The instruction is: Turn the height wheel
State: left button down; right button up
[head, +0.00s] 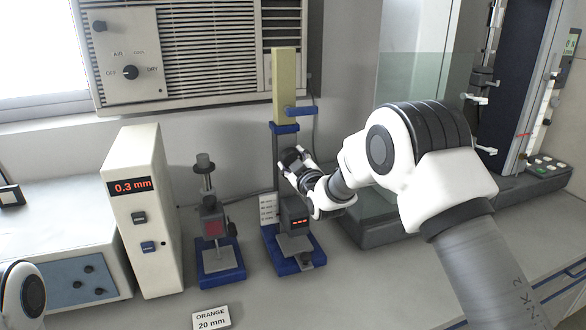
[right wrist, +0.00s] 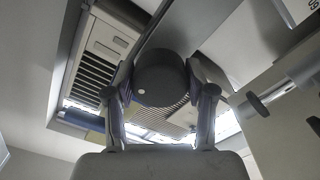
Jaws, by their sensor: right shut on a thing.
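The height wheel (head: 291,156) is a dark round knob on the column of a blue-based stand (head: 279,264). My right gripper (head: 297,162) is shut on it from the right. In the right wrist view the wheel (right wrist: 160,80) sits between the two fingers, with a small pale dot on its face. The stand has a tall cream column top (head: 286,88), a blue side lever (head: 301,110) and a dark block with a red display (head: 295,218). My left gripper is not in view; only a piece of my left arm shows at the lower left.
A smaller blue-based stand (head: 220,262) stands to the left, beside a cream box reading 0.3 mm (head: 143,240). A card reading ORANGE 20 mm (head: 211,318) lies in front. A glass-screened machine (head: 425,85) stands at the right. The front bench is mostly clear.

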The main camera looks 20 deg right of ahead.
jog(key=n+b, duration=0.3)
jog(key=n, duration=0.2)
jog(key=shift+f+n, duration=0.1)
jog(key=shift+n, duration=0.2)
jog(key=n+b, duration=0.1)
jog(key=n, duration=0.2)
jog(key=shift+r+n+b, duration=0.3)
jog(key=shift+n+b, duration=0.2)
jog(key=shift+n, duration=0.4)
jog(key=shift+d, duration=0.1)
jog(key=o, duration=1.1)
jog(key=shift+o, duration=0.3)
jog(key=shift+w+f, duration=0.1)
jog(key=shift+w, duration=0.05)
jog(key=s, duration=1.2)
jog(key=shift+d, duration=0.2)
